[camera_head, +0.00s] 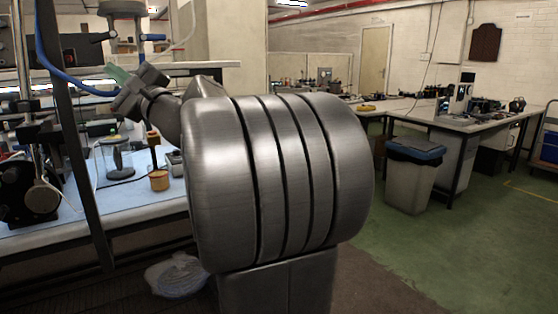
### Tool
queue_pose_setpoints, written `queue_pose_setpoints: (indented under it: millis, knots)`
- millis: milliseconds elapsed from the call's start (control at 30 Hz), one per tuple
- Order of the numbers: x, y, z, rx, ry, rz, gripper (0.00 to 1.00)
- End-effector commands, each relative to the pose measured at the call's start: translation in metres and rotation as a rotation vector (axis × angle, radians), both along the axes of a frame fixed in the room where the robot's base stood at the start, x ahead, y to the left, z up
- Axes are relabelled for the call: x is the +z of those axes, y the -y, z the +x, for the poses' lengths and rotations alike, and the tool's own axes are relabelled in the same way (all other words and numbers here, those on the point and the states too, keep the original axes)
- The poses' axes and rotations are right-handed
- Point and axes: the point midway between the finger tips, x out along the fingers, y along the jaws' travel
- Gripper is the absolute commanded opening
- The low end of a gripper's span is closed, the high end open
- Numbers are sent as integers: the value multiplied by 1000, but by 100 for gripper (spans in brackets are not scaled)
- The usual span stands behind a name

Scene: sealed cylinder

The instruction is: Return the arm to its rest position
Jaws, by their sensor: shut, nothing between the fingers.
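My arm's large grey metal joint fills the middle of the head view. The arm reaches left from it, over the blue-topped workbench (142,209). My gripper (120,83) is at the upper left, small and dark, with a pale green part at its tip. It is shut and holds nothing. It is above the bench, apart from the things on it. A clear glass cylinder (117,158) stands upright on the bench below the gripper. The bench behind my arm is hidden.
A small amber pot (159,181) stands right of the cylinder. A dark upright post (80,150) and a blue hose (60,75) are at left. A bin with a blue lid (414,175) stands at right. The green floor (460,245) at right is clear.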

Motion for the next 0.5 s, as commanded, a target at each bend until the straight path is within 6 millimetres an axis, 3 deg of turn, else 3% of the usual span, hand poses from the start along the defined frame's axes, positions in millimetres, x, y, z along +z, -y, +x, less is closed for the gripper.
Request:
queue_pose_setpoints:
  millis: [500]
  knots:
    - [17, 5, 12, -27, 89, -145, 0]
